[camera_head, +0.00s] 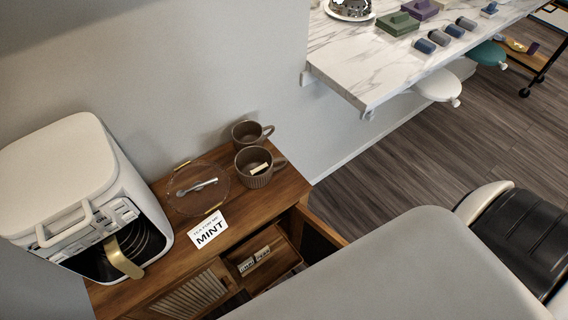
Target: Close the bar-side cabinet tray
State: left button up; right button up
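A wooden cabinet (215,245) with a slatted or cane front panel (195,295) stands at the lower left. Its right part, toward the bar, is open. Inside the opening, a wooden compartment or tray (283,262) holds small labelled items (254,260). A dark-faced wooden panel (318,237) stands out from the cabinet's right front; I cannot tell if it is a door or a tray side. My large grey body part hides the lower front of the opening. Neither gripper is in view.
On the cabinet top are a white air fryer (75,190), a glass lid (197,187), two brown mugs (252,133) (255,168) and a "MINT" card (209,231). A marble bar (365,60) with white (438,86) and teal (488,53) stool seats stands beyond. Wooden floor (410,160) is open between.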

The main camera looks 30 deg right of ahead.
aim_at(283, 257)
jog(key=k+l+z, duration=0.15)
jog(key=k, duration=0.35)
jog(key=k+l+z, duration=0.15)
jog(key=k, duration=0.35)
